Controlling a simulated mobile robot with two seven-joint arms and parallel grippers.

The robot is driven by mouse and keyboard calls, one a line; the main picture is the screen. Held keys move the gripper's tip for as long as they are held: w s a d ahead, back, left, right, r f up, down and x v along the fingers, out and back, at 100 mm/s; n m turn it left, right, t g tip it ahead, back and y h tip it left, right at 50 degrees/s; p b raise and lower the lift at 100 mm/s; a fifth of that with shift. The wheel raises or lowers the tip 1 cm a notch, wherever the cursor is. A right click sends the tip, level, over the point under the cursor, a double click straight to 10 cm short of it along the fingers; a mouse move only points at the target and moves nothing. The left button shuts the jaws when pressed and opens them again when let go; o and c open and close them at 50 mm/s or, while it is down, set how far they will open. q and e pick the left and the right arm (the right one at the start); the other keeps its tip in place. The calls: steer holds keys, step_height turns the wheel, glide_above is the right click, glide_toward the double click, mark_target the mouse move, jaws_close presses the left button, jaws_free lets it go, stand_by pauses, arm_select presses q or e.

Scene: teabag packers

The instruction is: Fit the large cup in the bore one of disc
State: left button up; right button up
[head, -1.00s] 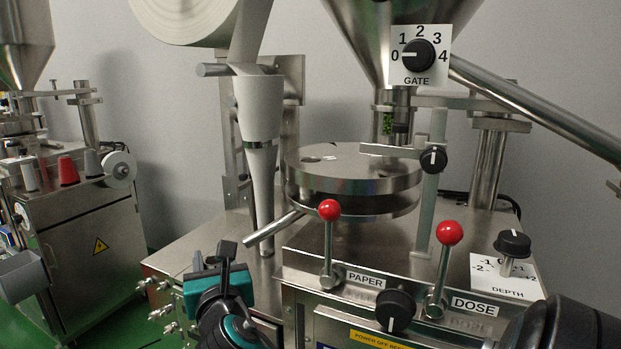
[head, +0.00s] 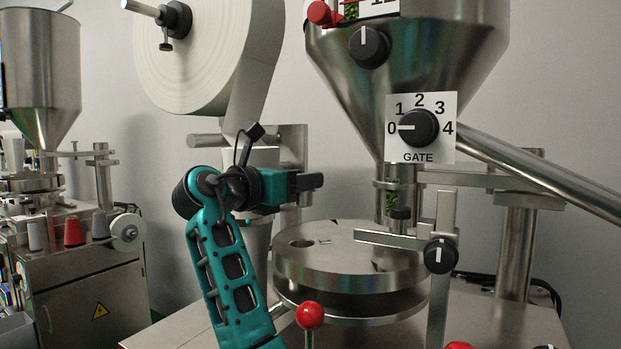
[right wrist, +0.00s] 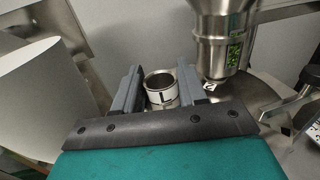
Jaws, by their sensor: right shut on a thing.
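The large cup (right wrist: 161,90) is a short, open-topped metal ring with a pale band marked L, seen in the right wrist view. My right gripper (right wrist: 157,80) is shut on it, one grey finger on each side. In the head view my right gripper (head: 308,181) points right, above and behind the left part of the disc; the cup cannot be made out there. The disc (head: 345,264) is a round steel plate under the hopper outlet, with a dark bore (head: 301,243) at its left and a small mark beside it. Its other bores are hidden or unclear. My left gripper is not in view.
A steel gate bracket (head: 390,240) with a black knob reaches over the disc's right side. The hopper (head: 405,60) stands above. A paper roll (head: 205,50) and its paper feed are behind my right gripper. A red-knobbed lever (head: 310,315) stands in front.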

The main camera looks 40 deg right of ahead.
steer(key=shift+r, duration=0.15)
steer(key=shift+a, duration=0.1)
steer(key=shift+f, duration=0.3)
steer(key=shift+f+b, duration=0.9)
steer(key=shift+f, duration=1.7)
steer(key=shift+p, duration=0.7)
